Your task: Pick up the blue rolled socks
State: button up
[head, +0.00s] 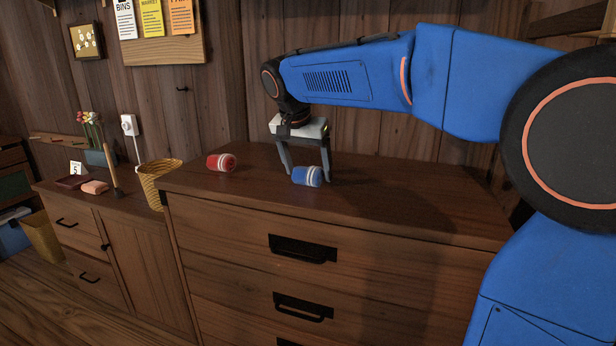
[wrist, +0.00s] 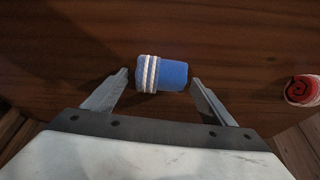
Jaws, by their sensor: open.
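The blue rolled socks (head: 307,176), a short roll with white bands at one end, lie on their side on top of the wooden dresser (head: 400,197). My gripper (head: 309,176) is open and points down at the dresser top, with its fingers to either side of the socks in the head view. In the wrist view, the blue rolled socks (wrist: 161,73) lie just ahead of and between the fingertips of my gripper (wrist: 159,77). A gap shows between the socks and each finger there. No part of the socks is gripped.
Red rolled socks (head: 221,162) lie on the dresser to the left, and also show at the right edge of the wrist view (wrist: 303,90). A woven basket (head: 158,182) stands left of the dresser. The dresser top to the right is clear. A wooden wall rises behind.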

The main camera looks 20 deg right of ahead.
jog(key=shift+w+d+f, duration=0.1)
jog(key=shift+f, duration=0.2)
jog(key=shift+c, duration=0.5)
jog(key=c, duration=1)
